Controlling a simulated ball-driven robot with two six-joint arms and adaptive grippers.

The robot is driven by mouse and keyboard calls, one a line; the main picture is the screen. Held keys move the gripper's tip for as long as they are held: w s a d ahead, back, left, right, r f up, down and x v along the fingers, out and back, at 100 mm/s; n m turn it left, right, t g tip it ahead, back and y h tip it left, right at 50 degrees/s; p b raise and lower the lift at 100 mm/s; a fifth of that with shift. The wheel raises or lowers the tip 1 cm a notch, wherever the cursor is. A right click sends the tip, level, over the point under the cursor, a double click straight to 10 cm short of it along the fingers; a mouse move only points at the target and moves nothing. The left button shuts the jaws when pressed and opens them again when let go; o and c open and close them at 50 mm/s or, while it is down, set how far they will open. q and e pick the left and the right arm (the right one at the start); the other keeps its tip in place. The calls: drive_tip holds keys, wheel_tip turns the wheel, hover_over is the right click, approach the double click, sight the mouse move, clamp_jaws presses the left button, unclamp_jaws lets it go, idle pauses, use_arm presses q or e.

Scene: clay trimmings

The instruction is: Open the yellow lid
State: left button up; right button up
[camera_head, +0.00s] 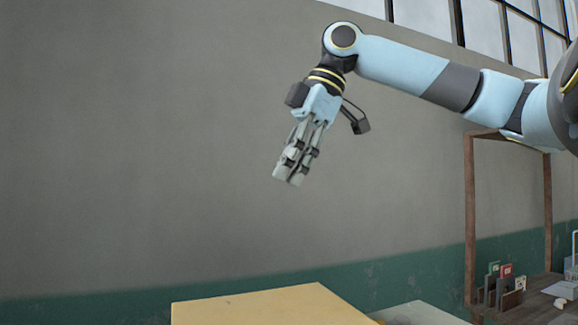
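A flat, pale yellow surface (268,306), which looks like the yellow lid, shows at the bottom middle of the head view. The lower frame edge cuts it off, so whatever it sits on is hidden. My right gripper (288,177) hangs in the air well above it, pointing down and slightly left. Its fingers lie close together, and nothing shows between them. A clear gap of wall shows between the fingertips and the yellow surface. My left gripper is not in the view.
A pale grey flat surface (418,313) lies just right of the yellow one. At the lower right, a wooden bench (535,292) carries a small rack with upright cards (503,284). A brown post frame (470,220) rises there. The wall at left is bare.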

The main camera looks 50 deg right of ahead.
clamp_jaws()
drive_tip(key=o, duration=0.6)
unclamp_jaws()
drive_tip(key=shift+o, duration=0.2)
drive_tip(key=v, duration=1.2)
drive_tip(key=shift+c, duration=0.5)
